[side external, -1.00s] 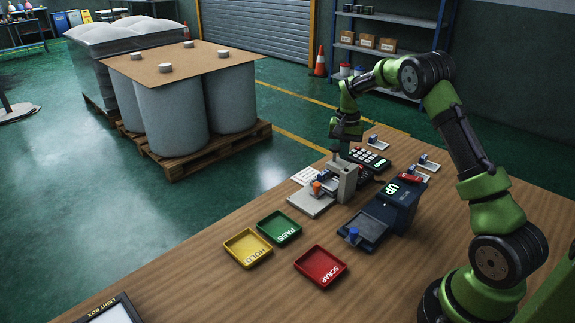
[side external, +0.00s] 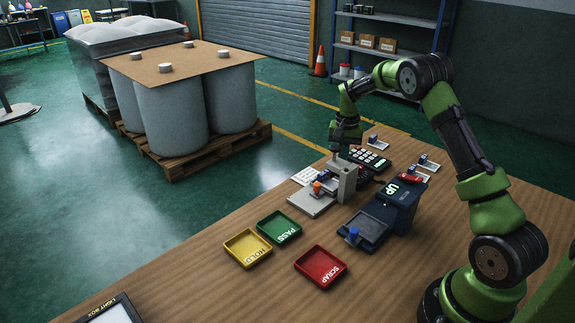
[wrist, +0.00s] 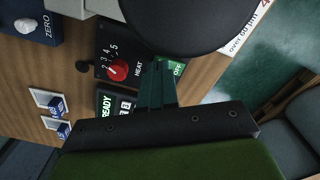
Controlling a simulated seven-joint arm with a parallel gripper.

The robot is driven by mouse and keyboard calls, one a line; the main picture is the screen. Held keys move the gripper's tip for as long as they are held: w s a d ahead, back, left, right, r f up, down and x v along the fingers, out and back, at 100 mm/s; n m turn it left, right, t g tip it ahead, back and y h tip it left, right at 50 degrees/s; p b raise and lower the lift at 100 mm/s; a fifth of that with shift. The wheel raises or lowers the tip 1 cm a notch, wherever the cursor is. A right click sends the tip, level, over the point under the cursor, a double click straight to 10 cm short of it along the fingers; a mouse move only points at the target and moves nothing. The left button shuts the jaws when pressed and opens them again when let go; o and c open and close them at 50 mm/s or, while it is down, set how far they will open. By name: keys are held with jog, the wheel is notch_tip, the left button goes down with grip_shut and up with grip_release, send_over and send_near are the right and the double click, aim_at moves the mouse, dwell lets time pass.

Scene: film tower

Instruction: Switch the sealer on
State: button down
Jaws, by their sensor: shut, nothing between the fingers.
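A dark rounded part fills the top of the wrist view. A black panel with a red HEAT dial (wrist: 118,70) shows beside my fingers, and a small green label (wrist: 178,68) sits partly hidden behind them. I cannot make out a switch lever. My gripper (wrist: 157,82) is shut and empty. In the side view, it hangs just above and behind the sealer's post; contact cannot be told.
A black keypad with a READY display (wrist: 116,106) lies close by. The dark blue device with an UP display (side external: 398,200) stands right of the sealer. Yellow (side external: 247,249), green (side external: 279,228) and red (side external: 320,266) trays lie in front.

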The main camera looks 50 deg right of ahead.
jog(key=shift+f, duration=0.45)
jog(key=shift+r, duration=3.5)
jog(key=shift+a+r, duration=0.1)
jog(key=shift+r, duration=0.05)
jog(key=s+a+r, duration=0.1)
jog(key=a+r, duration=0.1)
jog(key=s+a+r+n+t, duration=0.1)
jog(key=a+r, duration=0.2)
jog(key=a+r+t, duration=0.1)
jog(key=a+r, duration=0.1)
jog(key=r, duration=0.1)
jog(key=shift+s+a+r+n, duration=0.15)
jog(key=shift+s+a+n, duration=0.25)
jog(key=s+a+r+n+t+y, duration=0.1)
jog(key=s+a+r+n+t, duration=0.1)
jog(key=s+a+r, duration=0.35)
jog(key=s+a+r+n+t, duration=0.1)
jog(key=s+a+r+n, duration=0.1)
jog(key=s+a, duration=0.5)
jog(key=s+a+f+n+t+y, duration=0.1)
jog(key=s+a+f+n+t, duration=0.1)
jog(key=s+a, duration=0.4)
jog(key=shift+s+a+f, duration=0.15)
jog(key=shift+s+f, duration=0.15)
jog(key=shift+s, duration=0.6)
